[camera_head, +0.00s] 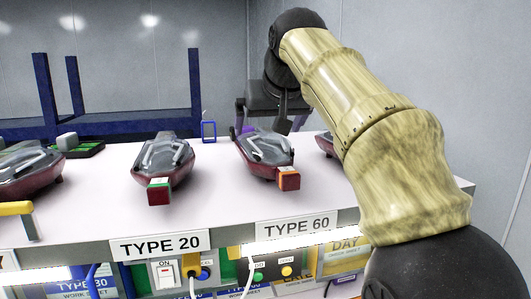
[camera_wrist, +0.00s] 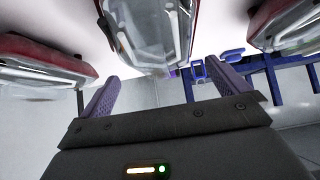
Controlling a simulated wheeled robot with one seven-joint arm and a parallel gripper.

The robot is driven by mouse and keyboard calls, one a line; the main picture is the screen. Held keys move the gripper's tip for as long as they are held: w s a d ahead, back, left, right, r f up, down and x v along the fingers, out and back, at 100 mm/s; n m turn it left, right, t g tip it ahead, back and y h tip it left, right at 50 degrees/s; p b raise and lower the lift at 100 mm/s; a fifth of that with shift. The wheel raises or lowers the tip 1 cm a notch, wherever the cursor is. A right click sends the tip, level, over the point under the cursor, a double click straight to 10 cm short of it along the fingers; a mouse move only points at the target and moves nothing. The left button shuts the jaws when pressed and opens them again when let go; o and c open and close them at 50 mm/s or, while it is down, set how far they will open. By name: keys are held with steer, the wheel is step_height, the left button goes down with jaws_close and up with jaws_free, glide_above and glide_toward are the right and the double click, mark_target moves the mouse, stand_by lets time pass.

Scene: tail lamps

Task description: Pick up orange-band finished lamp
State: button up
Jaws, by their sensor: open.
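The orange-band lamp (camera_head: 266,152) is a dark red tail lamp with a clear, glossy top. It lies on the white table above the TYPE 60 label, with a red block and orange band (camera_head: 288,178) at its near end. My gripper (camera_head: 262,129) is at the far end of this lamp, pointing down, its purple fingers partly hidden. In the wrist view, the open gripper (camera_wrist: 163,76) has a finger on each side of the lamp's end; the lamp (camera_wrist: 155,32) shows at top centre. Nothing is held. Contact cannot be told.
A green-band lamp (camera_head: 166,160) lies to the left above TYPE 20. Another lamp (camera_head: 24,172) is at far left, and one (camera_head: 325,144) is partly behind my arm. A small blue frame (camera_head: 208,131) stands at the back. A blue rack (camera_head: 125,122) is behind the table.

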mark_target(263, 126)
steer(key=shift+w+f+p, duration=0.25)
steer(key=shift+w+p, duration=0.05)
steer(key=shift+w, duration=0.25)
steer(key=p+x, duration=0.1)
steer(key=x, duration=0.3)
steer(key=shift+w, duration=0.2)
steer(key=shift+s, duration=0.15)
steer(key=c, duration=0.8)
steer(key=shift+r, duration=0.15)
steer(key=shift+c, duration=0.2)
steer(key=shift+r, duration=1.65)
steer(key=s+d+b, duration=0.1)
steer(key=s+b, duration=0.3)
steer(key=s, duration=0.4)
steer(key=s+d+b, duration=0.2)
steer(key=s+b, duration=0.2)
steer(key=s, duration=0.5)
steer(key=shift+s+d, duration=0.3)
